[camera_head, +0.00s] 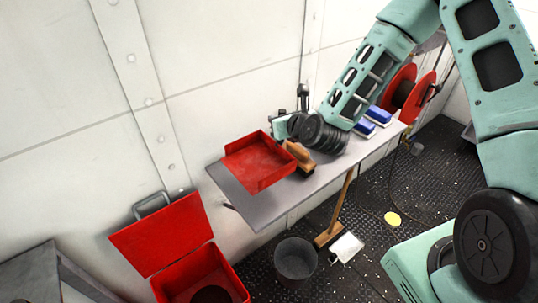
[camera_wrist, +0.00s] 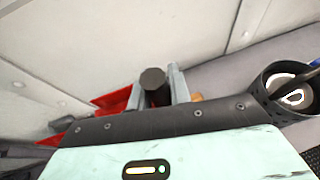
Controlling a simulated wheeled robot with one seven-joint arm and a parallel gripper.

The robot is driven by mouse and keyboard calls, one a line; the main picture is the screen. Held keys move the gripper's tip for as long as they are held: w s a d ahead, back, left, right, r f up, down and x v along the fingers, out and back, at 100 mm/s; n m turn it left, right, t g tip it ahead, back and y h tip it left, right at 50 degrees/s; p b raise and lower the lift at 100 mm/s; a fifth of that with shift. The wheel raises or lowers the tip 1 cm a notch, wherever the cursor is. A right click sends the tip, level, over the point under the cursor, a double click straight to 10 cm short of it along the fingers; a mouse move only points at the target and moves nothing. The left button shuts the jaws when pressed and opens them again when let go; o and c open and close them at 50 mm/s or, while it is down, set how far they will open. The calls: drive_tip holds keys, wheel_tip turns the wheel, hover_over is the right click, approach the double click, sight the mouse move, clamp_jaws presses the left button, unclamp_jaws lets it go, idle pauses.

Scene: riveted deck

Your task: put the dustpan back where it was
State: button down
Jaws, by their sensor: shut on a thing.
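The red dustpan (camera_head: 255,162) is a shallow open tray at the left end of the grey table (camera_head: 262,212) in the head view. I cannot tell whether it rests on the top or is just above it. In the wrist view its red edge (camera_wrist: 112,101) shows beyond my fingers. My gripper (camera_wrist: 156,90) is shut on a dark round handle (camera_wrist: 153,78), which appears to be the dustpan's.
A wooden-backed brush (camera_head: 297,154) lies right beside the dustpan. Blue-topped blocks (camera_head: 378,114) lie farther right on the table. A dark round container (camera_wrist: 262,90) shows in the wrist view. Below are a bucket (camera_head: 295,262), a broom (camera_head: 328,236) and an open red box (camera_head: 238,291).

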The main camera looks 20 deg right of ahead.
drive_tip(key=p, duration=0.2)
approach(260, 142)
drive_tip(key=w+d, duration=0.2)
drive_tip(key=w, duration=0.1)
drive_tip(key=w+d, duration=0.1)
drive_tip(key=shift+w+d+f, duration=0.1)
drive_tip(key=shift+w+f, duration=0.1)
drive_tip(key=shift+f, duration=0.1)
drive_tip(key=shift+b, duration=0.3)
drive_tip(key=shift+f, duration=0.2)
drive_tip(key=c, duration=1.3)
unclamp_jaws()
drive_tip(key=shift+r, duration=0.1)
